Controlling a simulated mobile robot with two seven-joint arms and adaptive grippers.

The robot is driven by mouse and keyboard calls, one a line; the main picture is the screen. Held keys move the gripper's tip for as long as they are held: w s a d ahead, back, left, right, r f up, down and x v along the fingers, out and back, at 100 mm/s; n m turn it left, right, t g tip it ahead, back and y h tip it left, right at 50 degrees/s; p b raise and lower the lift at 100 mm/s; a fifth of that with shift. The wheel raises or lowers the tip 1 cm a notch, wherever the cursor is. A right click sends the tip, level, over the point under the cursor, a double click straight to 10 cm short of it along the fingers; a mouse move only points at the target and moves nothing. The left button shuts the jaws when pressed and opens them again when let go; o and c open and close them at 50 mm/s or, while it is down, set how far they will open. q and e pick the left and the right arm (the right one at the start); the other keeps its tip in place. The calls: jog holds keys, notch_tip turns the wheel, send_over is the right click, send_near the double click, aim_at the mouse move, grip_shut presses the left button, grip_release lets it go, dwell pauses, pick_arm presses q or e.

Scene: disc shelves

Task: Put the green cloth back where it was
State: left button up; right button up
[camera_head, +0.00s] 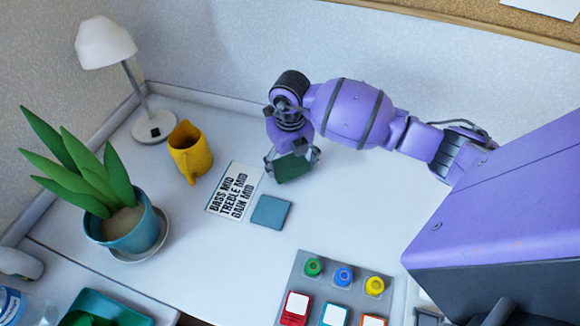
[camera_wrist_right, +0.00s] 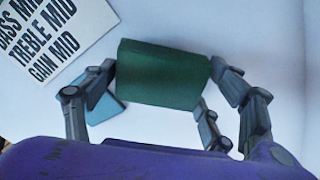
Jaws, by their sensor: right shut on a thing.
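The green cloth (camera_head: 292,167) is a dark green, folded rectangular piece. My right gripper (camera_head: 292,160) is shut on it, above the white desk near the back. In the right wrist view the cloth (camera_wrist_right: 160,75) lies between the fingers of the right gripper (camera_wrist_right: 162,85), with its broad face showing. Whether the cloth touches the desk I cannot tell. A flat blue-teal square (camera_head: 271,212) lies on the desk just in front of the gripper. My left gripper is not in view.
A printed card (camera_head: 234,190) lies left of the teal square. A yellow mug (camera_head: 189,152), a white lamp (camera_head: 150,120) and a potted plant (camera_head: 130,232) stand further left. A grey button panel (camera_head: 300,270) sits at the front right.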

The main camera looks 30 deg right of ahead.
aim_at(290, 163)
jog(key=shift+f, duration=0.95)
jog(key=shift+f, duration=0.25)
jog(key=o, duration=1.1)
jog(key=shift+r, duration=0.1)
notch_tip(290, 163, up, 12)
jog(key=shift+r, duration=0.2)
